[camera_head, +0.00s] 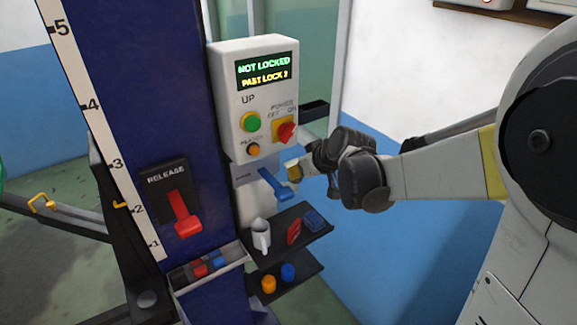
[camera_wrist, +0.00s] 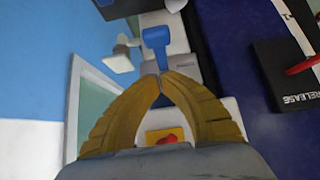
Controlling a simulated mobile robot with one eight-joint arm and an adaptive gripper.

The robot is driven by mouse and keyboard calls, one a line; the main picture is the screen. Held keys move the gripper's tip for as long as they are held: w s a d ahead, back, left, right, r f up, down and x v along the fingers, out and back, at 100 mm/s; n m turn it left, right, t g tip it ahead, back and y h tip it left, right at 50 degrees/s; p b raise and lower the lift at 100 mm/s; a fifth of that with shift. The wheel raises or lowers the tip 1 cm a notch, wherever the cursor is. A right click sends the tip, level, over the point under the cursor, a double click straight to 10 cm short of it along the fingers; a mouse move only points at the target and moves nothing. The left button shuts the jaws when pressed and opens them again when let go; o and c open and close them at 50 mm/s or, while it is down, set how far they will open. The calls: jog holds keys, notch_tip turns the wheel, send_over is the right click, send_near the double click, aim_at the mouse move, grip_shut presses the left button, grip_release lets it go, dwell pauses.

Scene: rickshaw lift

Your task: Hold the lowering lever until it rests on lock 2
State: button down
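The blue lowering lever (camera_head: 275,186) sticks out below the control box on the column's right side. It also shows in the wrist view (camera_wrist: 156,40), just beyond my fingertips. My gripper (camera_head: 291,174) is beside the lever, from the right. In the wrist view my two yellow fingers (camera_wrist: 160,77) come together at the tips, with nothing seen between them. Whether the tips touch the lever is unclear. The display (camera_head: 265,70) reads "NOT LOCKED" and "PAST LOCK 2". A number scale (camera_head: 90,110) runs up the column, with a yellow mark (camera_head: 121,205) near 2.
The control box has a green UP button (camera_head: 250,122) and a red power switch (camera_head: 286,133). A red release lever (camera_head: 184,215) is on the column front. A dark shelf (camera_head: 290,236) with a white mug (camera_head: 261,235) sits under the blue lever.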

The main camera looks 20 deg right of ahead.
aim_at(282, 187)
jog(key=b+x, duration=0.1)
jog(key=x, duration=0.5)
jog(key=shift+f, duration=0.1)
jog(key=f, duration=0.2)
jog(key=f+b, duration=0.1)
jog(key=shift+w+a+f, duration=0.1)
jog(key=shift+w+f, duration=0.15)
jog(key=shift+w, duration=0.05)
jog(key=shift+f, duration=0.45)
